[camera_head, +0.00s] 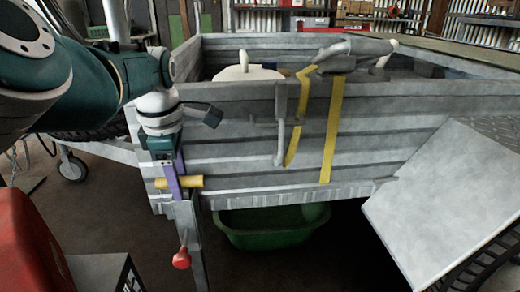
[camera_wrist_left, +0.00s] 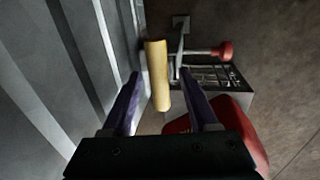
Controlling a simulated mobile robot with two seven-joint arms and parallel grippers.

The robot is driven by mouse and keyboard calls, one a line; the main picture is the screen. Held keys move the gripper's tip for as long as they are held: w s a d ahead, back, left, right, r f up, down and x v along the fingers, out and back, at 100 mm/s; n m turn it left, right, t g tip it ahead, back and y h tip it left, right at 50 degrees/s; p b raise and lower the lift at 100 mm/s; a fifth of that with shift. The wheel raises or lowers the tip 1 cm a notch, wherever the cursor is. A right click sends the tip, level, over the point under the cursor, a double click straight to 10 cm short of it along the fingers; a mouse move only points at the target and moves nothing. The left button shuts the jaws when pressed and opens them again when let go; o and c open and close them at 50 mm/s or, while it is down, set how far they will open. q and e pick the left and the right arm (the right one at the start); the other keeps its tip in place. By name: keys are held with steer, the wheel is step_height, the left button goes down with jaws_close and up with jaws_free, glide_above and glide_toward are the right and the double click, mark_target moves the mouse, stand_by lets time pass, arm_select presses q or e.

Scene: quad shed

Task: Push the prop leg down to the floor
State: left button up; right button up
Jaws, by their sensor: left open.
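The metal prop leg (camera_head: 190,225) stands upright at the near corner of the grey trailer (camera_head: 240,150). It carries a yellow handle (camera_head: 190,182) near its top and a red knob (camera_head: 181,258) lower down. My left gripper (camera_head: 174,186) points down at the handle, its purple fingers open. In the left wrist view, the yellow handle (camera_wrist_left: 156,70) lies between the open fingertips (camera_wrist_left: 162,75), nearer the left one; I cannot tell whether they touch it. The red knob (camera_wrist_left: 225,50) shows beyond. My right gripper is not in view.
A green tub (camera_head: 270,238) sits on the floor under the trailer. A grey ramp-like panel (camera_head: 450,195) slopes down at the right. A small wheel (camera_head: 73,167) is behind my left arm.

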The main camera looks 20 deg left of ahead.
arm_select(q)
steer(key=shift+d, duration=0.1)
step_height(320, 180, up, 10)
steer(key=s+d+p, duration=0.1)
steer(key=p, duration=0.7)
steer(key=shift+s, duration=0.4)
steer(key=shift+f, duration=0.15)
